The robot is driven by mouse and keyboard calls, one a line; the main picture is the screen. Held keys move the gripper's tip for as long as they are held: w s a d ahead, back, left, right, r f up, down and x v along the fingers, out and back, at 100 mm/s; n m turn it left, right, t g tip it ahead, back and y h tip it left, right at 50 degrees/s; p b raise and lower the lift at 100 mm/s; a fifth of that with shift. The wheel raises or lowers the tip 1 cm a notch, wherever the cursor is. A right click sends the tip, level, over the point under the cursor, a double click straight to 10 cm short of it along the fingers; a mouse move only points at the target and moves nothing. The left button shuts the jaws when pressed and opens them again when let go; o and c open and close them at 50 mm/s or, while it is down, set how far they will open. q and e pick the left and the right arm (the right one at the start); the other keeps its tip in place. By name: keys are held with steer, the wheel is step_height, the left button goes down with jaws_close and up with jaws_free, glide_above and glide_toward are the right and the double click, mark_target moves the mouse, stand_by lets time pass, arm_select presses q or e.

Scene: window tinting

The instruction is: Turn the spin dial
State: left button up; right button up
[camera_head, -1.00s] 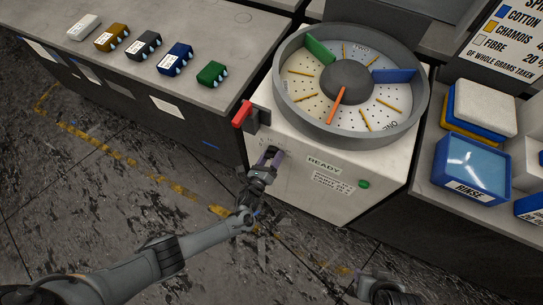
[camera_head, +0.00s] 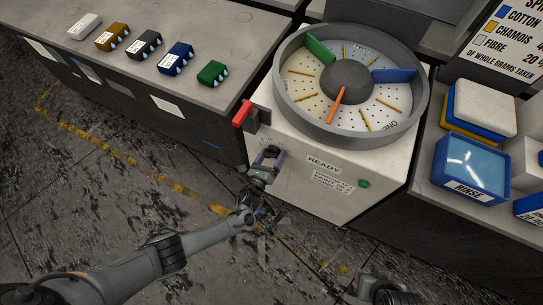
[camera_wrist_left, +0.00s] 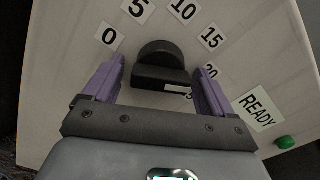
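The spin dial (camera_wrist_left: 160,62) is a black knob with a raised bar on the white front panel, seen in the left wrist view. Labels 0, 5, 10, 15 and 20 curve around it. My left gripper (camera_wrist_left: 158,85) is open, its two purple fingers on either side of the knob, apart from its bar as far as I can see. In the head view my left gripper (camera_head: 268,158) is at the machine's front face and hides the dial.
The white machine (camera_head: 310,195) carries a round grey drum (camera_head: 290,105), a red lever (camera_head: 243,114) and a green button (camera_head: 363,184). A READY label (camera_wrist_left: 258,108) is right of the dial. Benches with colored blocks (camera_head: 175,58) and a blue rinse tray (camera_head: 440,185) flank it.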

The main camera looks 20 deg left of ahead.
arm_select(q)
steer(key=s+a+p, duration=0.1)
steer(key=s+p, duration=0.2)
steer(key=s, duration=0.7)
steer(key=shift+s, duration=0.4)
steer(key=shift+s, duration=0.1)
